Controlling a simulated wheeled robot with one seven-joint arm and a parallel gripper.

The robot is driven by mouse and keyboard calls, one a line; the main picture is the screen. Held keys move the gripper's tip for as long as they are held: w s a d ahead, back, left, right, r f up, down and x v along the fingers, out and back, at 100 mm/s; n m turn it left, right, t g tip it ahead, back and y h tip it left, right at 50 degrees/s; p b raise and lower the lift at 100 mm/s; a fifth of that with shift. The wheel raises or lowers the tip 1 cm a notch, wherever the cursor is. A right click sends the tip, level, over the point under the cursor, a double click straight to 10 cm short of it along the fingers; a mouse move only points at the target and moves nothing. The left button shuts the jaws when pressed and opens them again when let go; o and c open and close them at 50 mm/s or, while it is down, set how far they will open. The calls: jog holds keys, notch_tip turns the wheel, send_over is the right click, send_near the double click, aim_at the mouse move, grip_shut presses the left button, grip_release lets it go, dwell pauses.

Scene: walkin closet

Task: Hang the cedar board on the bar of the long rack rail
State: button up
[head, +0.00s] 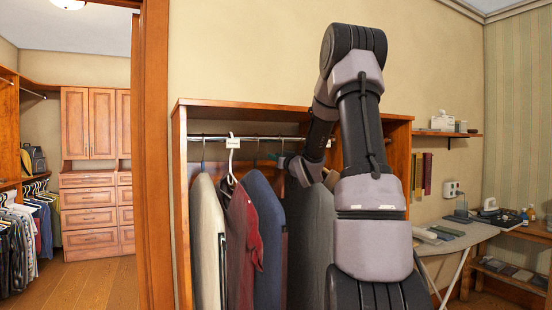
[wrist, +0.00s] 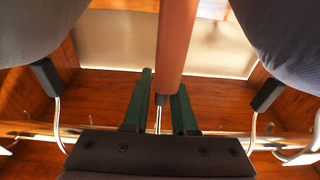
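The cedar board is a reddish-brown piece (wrist: 176,45) in the wrist view, seen nearly edge-on, with a dark collar and thin metal hook at its near end. My gripper has green fingers (wrist: 162,105) on either side of this end, close against it, and appears shut on it. The rack rail (wrist: 225,134) crosses the wrist view behind my gripper's body, which hides the hook's end; I cannot tell whether the hook is over the rail. In the head view, the rail (head: 270,137) runs under the rack top, my gripper (head: 285,161) is just below it, and I cannot make out the board.
Grey garments hang close on both sides in the wrist view (wrist: 35,30) (wrist: 285,40). In the head view, a beige garment (head: 205,240), a dark red one (head: 240,240) and a blue one (head: 264,230) hang left of my arm. An ironing board (head: 450,243) stands right.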

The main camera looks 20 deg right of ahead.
jog(key=shift+o, duration=0.7)
jog(key=s+f, duration=0.2)
jog(key=s, duration=0.9)
jog(key=s+a+m+g, duration=0.1)
jog(key=s+a+g, duration=0.3)
jog(key=s, duration=0.5)
jog(key=s+a+f+m+g, duration=0.1)
jog(key=s+a+g, duration=0.3)
jog(key=s+a, duration=0.4)
jog(key=s+a+f+m+g+y, duration=0.1)
jog(key=s+a+g, duration=0.3)
jog(key=s, duration=0.8)
jog(key=shift+s+a+m+g, duration=0.2)
jog(key=shift+a+m+g, duration=0.1)
jog(key=shift+a+m, duration=0.65)
jog(key=shift+f, duration=0.1)
